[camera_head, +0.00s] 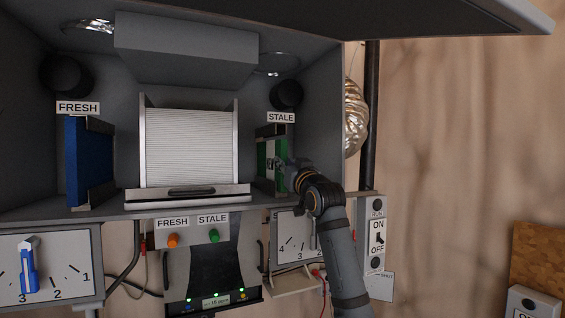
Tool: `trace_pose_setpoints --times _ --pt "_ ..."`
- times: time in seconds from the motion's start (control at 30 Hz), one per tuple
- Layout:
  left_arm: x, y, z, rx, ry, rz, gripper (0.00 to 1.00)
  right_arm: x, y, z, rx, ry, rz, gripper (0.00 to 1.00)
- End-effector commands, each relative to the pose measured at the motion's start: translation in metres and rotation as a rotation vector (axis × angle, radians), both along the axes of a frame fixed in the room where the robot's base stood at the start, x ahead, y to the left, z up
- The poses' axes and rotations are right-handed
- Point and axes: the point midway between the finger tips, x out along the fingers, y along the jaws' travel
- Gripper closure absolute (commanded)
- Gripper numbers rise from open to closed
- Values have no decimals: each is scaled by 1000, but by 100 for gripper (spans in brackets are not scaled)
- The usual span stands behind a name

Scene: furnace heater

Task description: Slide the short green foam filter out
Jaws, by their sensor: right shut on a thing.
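The short green foam filter (262,157) stands upright at the right end of the open cabinet, under the STALE label (281,118), in a dark slot frame (270,130). My right gripper (282,166) reaches in from the lower right and is shut on the green filter at its right side. The gripper and wrist hide part of the filter's face and lower right edge. My left gripper is not in view.
A white pleated filter (188,148) stands in the middle, and a taller blue filter (75,160) on the left under FRESH (78,107). The cabinet's right wall (325,120) is close to my right arm. An ON/OFF switch box (377,238) stands beside my forearm.

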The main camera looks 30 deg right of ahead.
Motion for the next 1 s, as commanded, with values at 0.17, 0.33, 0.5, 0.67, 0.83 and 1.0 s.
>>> trace_pose_setpoints --times 0.17,0.33,0.5,0.67,0.83,1.0 --pt "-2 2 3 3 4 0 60 0 0 2 0 -1 0 100" --pt "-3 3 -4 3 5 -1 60 -6 0 0 -1 -3 0 100" --pt "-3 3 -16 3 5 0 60 -24 1 -2 -1 -3 0 100" --pt "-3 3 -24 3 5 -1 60 -41 2 -1 -1 -3 -1 100" --pt "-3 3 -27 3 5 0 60 -50 3 1 0 -1 -1 100" --pt "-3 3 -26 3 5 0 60 -50 3 2 0 -1 0 100"
